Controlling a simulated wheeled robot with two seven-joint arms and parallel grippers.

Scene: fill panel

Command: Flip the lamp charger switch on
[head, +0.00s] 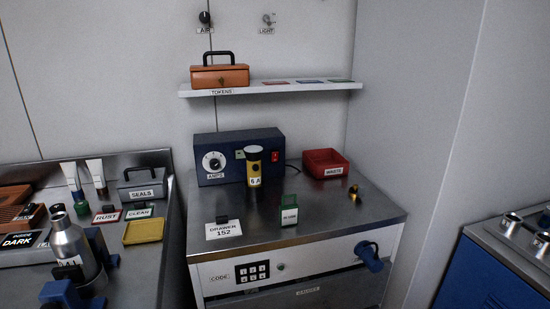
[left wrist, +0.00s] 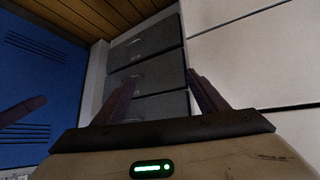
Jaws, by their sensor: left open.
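The charger is a dark blue box (head: 240,157) at the back of the steel-topped cabinet. Its front has a white dial marked AMPS (head: 214,162), a small green part (head: 240,154) and a red switch (head: 275,156) at the right. I cannot tell the switch's position. A yellow and black lamp (head: 254,168) marked 5 A or similar stands upright before the box, hiding part of its front. My left gripper (left wrist: 161,78) shows only in the left wrist view, open and empty, facing grey drawers (left wrist: 146,75) and away from the charger. My right gripper is not in view.
A red WASTE tray (head: 325,163), a green and white box (head: 289,210), a small brass piece (head: 353,192) and a DRAWER 152 card (head: 223,230) share the cabinet top. A shelf (head: 290,88) with an orange toolbox (head: 219,76) hangs above. The left bench is cluttered.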

